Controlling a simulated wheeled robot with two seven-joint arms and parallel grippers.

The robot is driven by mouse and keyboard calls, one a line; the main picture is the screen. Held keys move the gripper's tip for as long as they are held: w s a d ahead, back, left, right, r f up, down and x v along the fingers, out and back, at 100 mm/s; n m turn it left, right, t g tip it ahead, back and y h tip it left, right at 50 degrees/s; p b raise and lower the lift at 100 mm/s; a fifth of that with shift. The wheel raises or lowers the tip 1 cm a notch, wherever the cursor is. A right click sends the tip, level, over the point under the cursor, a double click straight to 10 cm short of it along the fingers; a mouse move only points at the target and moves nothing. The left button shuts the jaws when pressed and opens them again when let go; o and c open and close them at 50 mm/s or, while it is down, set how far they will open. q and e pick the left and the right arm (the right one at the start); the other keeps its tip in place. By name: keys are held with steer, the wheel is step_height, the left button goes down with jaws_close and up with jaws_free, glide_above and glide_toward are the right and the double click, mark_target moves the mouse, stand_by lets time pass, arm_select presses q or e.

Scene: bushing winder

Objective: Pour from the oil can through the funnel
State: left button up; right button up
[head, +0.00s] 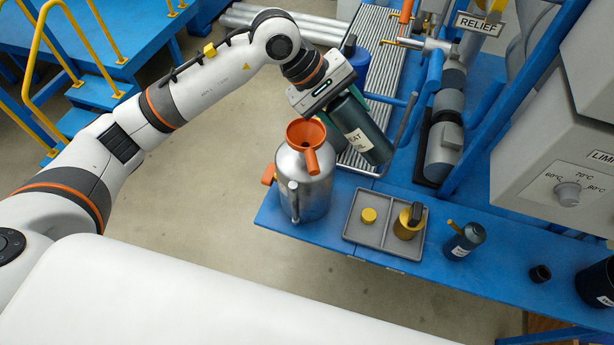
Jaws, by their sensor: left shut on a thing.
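My left gripper (326,92) is shut on a dark green oil can (354,128) with a white label, partly readable as "EAT". The can is tilted in the picture, running from the gripper down to the right, above and right of the funnel. The orange funnel (306,133) sits at the top of a silver metal can (317,196) on the blue bench. Its orange spout shows in front of the metal can's shoulder. I cannot tell whether it enters the can's mouth. No liquid stream shows. My right gripper is not in view.
A grey tray (383,238) holds a yellow cap and a yellow pot with a dark handle. A small dark bottle (465,240) stands to its right. A ribbed grey rack (375,75), pipes and a control box (560,160) crowd the right.

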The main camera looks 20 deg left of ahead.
arm_select(q)
steer(key=shift+d+r+y, duration=0.15)
steer(key=shift+r+y, duration=0.25)
steer(key=shift+r, duration=0.25)
steer(key=shift+d+f+y, duration=0.1)
steer(key=shift+f+y, duration=0.05)
steer(key=shift+y, duration=0.15)
steer(key=shift+r+t+y, duration=0.3)
steer(key=shift+r+y, duration=0.1)
steer(key=shift+y, duration=0.1)
steer(key=shift+m+y, duration=0.3)
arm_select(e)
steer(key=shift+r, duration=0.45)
